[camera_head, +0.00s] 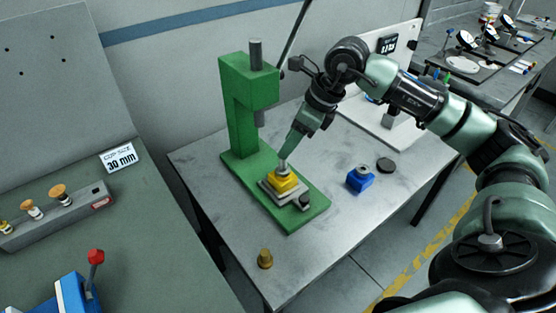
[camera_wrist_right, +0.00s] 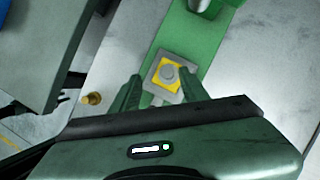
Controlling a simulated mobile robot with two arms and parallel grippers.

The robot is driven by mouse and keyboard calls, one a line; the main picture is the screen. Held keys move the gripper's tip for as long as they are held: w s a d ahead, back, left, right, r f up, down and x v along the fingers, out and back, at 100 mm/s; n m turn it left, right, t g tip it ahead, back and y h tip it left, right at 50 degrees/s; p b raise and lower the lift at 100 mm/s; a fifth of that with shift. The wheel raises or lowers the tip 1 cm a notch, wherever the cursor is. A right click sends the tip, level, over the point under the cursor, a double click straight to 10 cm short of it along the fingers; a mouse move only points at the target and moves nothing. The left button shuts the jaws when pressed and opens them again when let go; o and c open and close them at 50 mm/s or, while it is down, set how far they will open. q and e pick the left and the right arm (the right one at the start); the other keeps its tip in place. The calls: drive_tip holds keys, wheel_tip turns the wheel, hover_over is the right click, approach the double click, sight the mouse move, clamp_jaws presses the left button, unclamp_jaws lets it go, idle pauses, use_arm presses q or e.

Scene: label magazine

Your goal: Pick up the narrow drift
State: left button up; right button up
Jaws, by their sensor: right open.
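My right gripper (camera_head: 287,160) reaches down over the green press base. In the right wrist view its two fingers (camera_wrist_right: 161,90) are open, one on each side of a yellow block (camera_wrist_right: 155,75) with nothing visibly clamped between them. A round grey metal piece (camera_wrist_right: 168,73) sits on that block; in the head view the piece (camera_head: 283,170) stands upright on the yellow block (camera_head: 283,183), just below the fingertips. I cannot tell whether this grey piece is the narrow drift. My left gripper is not in view.
The green press (camera_head: 238,110) stands close left of my gripper. A small dark cylinder (camera_head: 304,201) is on its base. A blue block (camera_head: 360,179), a black disc (camera_head: 386,166) and a brass piece (camera_head: 265,258) are on the grey table (camera_head: 330,240). The table's front right is clear.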

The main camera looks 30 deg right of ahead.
sight(283, 162)
drive_tip(key=shift+h, duration=0.3)
drive_tip(key=p+x, duration=0.1)
drive_tip(key=x, duration=0.1)
drive_tip(key=p+x, duration=0.1)
drive_tip(key=x, duration=0.1)
drive_tip(key=d+x, duration=0.1)
drive_tip(key=x, duration=0.1)
drive_tip(key=shift+w+f+p, duration=0.1)
drive_tip(key=shift+f+p, duration=0.3)
drive_tip(key=shift+f, duration=0.05)
drive_tip(key=shift+a+f, duration=0.1)
drive_tip(key=shift+f, duration=0.15)
clamp_jaws()
